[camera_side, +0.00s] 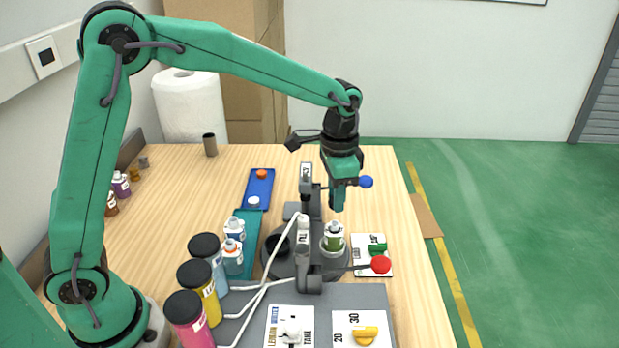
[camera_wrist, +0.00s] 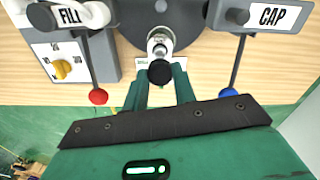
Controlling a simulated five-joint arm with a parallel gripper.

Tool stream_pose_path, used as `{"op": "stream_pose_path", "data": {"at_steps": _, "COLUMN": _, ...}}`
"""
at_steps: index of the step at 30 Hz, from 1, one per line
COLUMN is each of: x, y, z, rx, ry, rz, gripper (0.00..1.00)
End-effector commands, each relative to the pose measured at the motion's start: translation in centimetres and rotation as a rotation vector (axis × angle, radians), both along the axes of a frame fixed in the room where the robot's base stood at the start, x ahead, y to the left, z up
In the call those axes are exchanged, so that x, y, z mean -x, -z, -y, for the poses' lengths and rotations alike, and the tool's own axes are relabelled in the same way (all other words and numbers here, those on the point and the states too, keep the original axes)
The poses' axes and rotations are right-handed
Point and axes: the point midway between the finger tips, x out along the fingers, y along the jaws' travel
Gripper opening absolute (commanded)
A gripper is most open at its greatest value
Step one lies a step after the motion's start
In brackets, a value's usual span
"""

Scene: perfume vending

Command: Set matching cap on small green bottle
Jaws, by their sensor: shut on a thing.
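The small green bottle (camera_side: 333,241) stands upright on the dark round turntable (camera_side: 275,265), with a pale label and neck. In the wrist view the bottle (camera_wrist: 160,41) shows just beyond my fingertips. My gripper (camera_side: 338,205) points down above the bottle, with a gap between them. It is shut on a black round cap (camera_wrist: 160,73), seen between the fingertips in the wrist view. In the side view the fingers hide the cap.
The FILL station (camera_wrist: 72,17) and CAP station (camera_wrist: 268,17) flank the turntable, with red (camera_side: 381,265) and blue (camera_side: 366,182) lever knobs. A blue tray (camera_side: 259,188) holds an orange and a white item. Several bottles stand left of the turntable.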

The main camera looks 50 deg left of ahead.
Motion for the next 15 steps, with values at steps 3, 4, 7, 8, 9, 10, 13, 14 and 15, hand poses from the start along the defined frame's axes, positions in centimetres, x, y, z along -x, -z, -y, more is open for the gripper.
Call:
{"op": "stream_pose_path", "data": {"at_steps": 3, "x": 0.1, "y": 0.9, "z": 0.0, "rx": -0.001, "ry": 0.0, "rz": -0.003, "gripper": 0.06}}
{"op": "stream_pose_path", "data": {"at_steps": 4, "x": 0.1, "y": 1.1, "z": 0.0, "rx": 0.0, "ry": 0.0, "rz": -0.002, "gripper": 0.06}}
{"op": "stream_pose_path", "data": {"at_steps": 7, "x": 0.1, "y": 1.7, "z": 0.0, "rx": 0.0, "ry": 0.0, "rz": -0.002, "gripper": 0.06}}
{"op": "stream_pose_path", "data": {"at_steps": 8, "x": 0.1, "y": 2.0, "z": 0.0, "rx": 0.0, "ry": 0.0, "rz": -0.002, "gripper": 0.06}}
{"op": "stream_pose_path", "data": {"at_steps": 9, "x": 0.1, "y": 2.2, "z": 0.0, "rx": 0.0, "ry": 0.0, "rz": -0.002, "gripper": 0.06}}
{"op": "stream_pose_path", "data": {"at_steps": 10, "x": 0.0, "y": 2.4, "z": 0.0, "rx": 0.0, "ry": 0.0, "rz": -0.002, "gripper": 0.06}}
{"op": "stream_pose_path", "data": {"at_steps": 13, "x": 0.1, "y": 3.0, "z": 0.0, "rx": -0.001, "ry": 0.0, "rz": -0.003, "gripper": 0.06}}
{"op": "stream_pose_path", "data": {"at_steps": 14, "x": 0.1, "y": 3.2, "z": 0.0, "rx": 0.0, "ry": 0.0, "rz": -0.002, "gripper": 0.06}}
{"op": "stream_pose_path", "data": {"at_steps": 15, "x": 0.0, "y": 3.4, "z": 0.0, "rx": 0.0, "ry": 0.0, "rz": -0.002, "gripper": 0.06}}
